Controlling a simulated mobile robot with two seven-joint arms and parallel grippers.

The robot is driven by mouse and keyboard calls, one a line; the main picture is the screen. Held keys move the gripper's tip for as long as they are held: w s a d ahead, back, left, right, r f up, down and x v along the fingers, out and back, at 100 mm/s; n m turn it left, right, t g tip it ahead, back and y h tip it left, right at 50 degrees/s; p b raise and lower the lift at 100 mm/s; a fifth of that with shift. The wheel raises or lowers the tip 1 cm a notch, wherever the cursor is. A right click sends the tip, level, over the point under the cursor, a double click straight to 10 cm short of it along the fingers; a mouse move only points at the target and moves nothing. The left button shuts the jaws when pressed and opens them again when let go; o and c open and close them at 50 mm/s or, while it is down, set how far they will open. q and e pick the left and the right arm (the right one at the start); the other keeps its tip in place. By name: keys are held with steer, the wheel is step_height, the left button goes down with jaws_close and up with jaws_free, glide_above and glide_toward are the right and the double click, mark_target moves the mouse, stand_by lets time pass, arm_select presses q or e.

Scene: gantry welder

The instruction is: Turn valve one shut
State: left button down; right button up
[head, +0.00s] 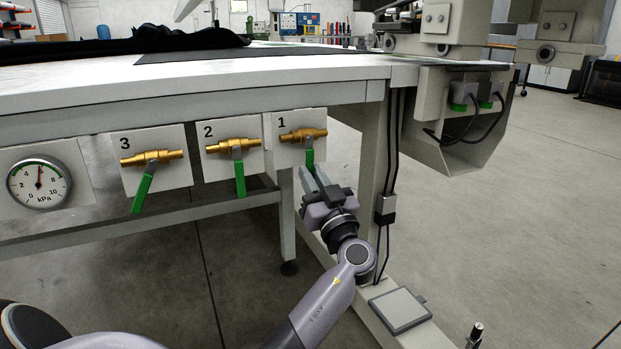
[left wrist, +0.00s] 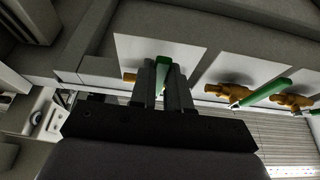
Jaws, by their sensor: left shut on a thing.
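Valve one (head: 303,136) is a brass valve on a white plate marked 1, under the table edge in the head view. Its green handle (head: 310,160) hangs down, nearly upright. My left gripper (head: 312,176) has come up from below and is shut on that handle. In the left wrist view the green handle (left wrist: 163,66) shows between the two fingers (left wrist: 162,88), with part of the brass body (left wrist: 130,77) beside them. The lower end of the handle is hidden by the fingers. My right gripper is in neither view.
Valve two (head: 233,147) and valve three (head: 152,158) are to the left, their green handles hanging down, three's tilted. A pressure gauge (head: 39,184) is further left. A table leg (head: 374,150) with cables stands close right of my gripper. A floor pedal (head: 399,305) lies below.

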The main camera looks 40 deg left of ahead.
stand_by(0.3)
arm_select(q)
steer(key=c, duration=1.1)
jaws_free()
steer(key=shift+d+f, duration=0.1)
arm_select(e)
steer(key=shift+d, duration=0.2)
